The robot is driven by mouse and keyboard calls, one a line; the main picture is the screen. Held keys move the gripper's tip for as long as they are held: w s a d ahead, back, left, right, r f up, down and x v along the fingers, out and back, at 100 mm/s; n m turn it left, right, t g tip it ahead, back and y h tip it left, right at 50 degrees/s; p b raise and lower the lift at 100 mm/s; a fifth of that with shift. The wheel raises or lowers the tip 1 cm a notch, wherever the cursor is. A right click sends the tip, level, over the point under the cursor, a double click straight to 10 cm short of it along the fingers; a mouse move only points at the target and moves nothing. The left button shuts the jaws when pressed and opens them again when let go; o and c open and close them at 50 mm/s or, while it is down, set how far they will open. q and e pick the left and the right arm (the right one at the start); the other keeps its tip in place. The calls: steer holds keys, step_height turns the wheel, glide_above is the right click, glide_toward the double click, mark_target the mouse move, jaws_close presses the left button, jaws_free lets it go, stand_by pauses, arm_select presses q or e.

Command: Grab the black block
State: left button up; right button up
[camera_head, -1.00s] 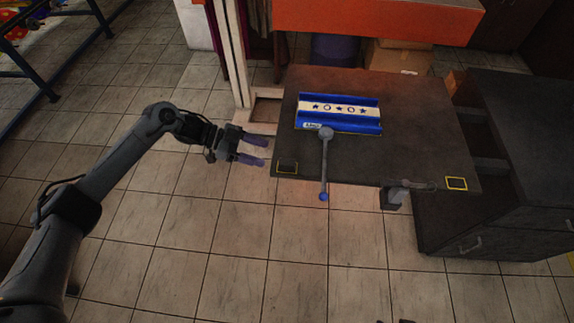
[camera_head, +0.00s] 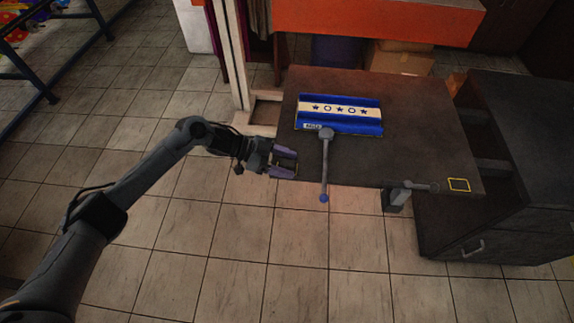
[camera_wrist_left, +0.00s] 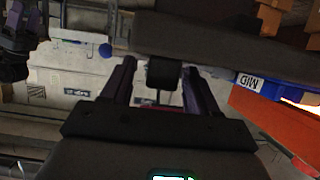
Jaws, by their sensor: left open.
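The black block (camera_wrist_left: 163,73) shows in the left wrist view at the table's edge, between the two purple fingers of my left gripper (camera_wrist_left: 158,88). My left gripper is open, with a finger on each side of the block. In the head view my left gripper (camera_head: 294,163) is at the table's front left corner and hides the block there. I cannot tell whether the fingers touch it. A dark, purple-tinged shape at the left edge of the wrist view looks like my right gripper (camera_wrist_left: 17,42); its jaws are unclear.
The dark table (camera_head: 420,150) holds a blue and white tray (camera_head: 338,114) with stars. A lever (camera_head: 324,165) with a blue ball end reaches over the front edge, just right of my left gripper. An empty yellow outline (camera_head: 459,185) marks the front right corner. Dark drawers (camera_head: 530,150) stand at right.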

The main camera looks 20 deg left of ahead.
arm_select(q)
steer(key=shift+a, duration=0.1)
steer(key=c, duration=1)
steer(key=shift+c, duration=0.2)
steer(key=shift+r, duration=0.1)
